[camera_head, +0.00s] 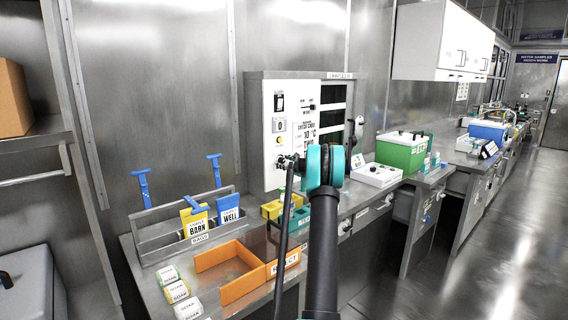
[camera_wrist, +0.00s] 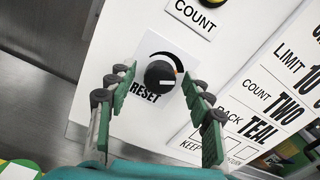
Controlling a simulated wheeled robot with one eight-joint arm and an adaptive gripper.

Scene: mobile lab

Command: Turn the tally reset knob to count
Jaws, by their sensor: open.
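The tally reset knob (camera_wrist: 160,75) is a round black knob on a white plate in the wrist view. Its short white mark lies on the lower right of its face. The word RESET is printed just below it, and a black arc with an orange end curves over its top and right. My gripper (camera_wrist: 158,84) is open, with one green-padded finger on each side of the knob. Gaps show between the fingers and the knob. In the head view my gripper (camera_head: 287,163) is at the lower part of the white cabinet panel (camera_head: 283,103); the knob is hard to make out there.
A COUNT label (camera_wrist: 197,18) sits above the knob, and printed signs stand to its right. Below the panel are yellow and teal bins (camera_head: 292,213) and an orange tray (camera_head: 230,272). A white box with knobs (camera_head: 376,175) and a green cooler (camera_head: 402,151) stand right.

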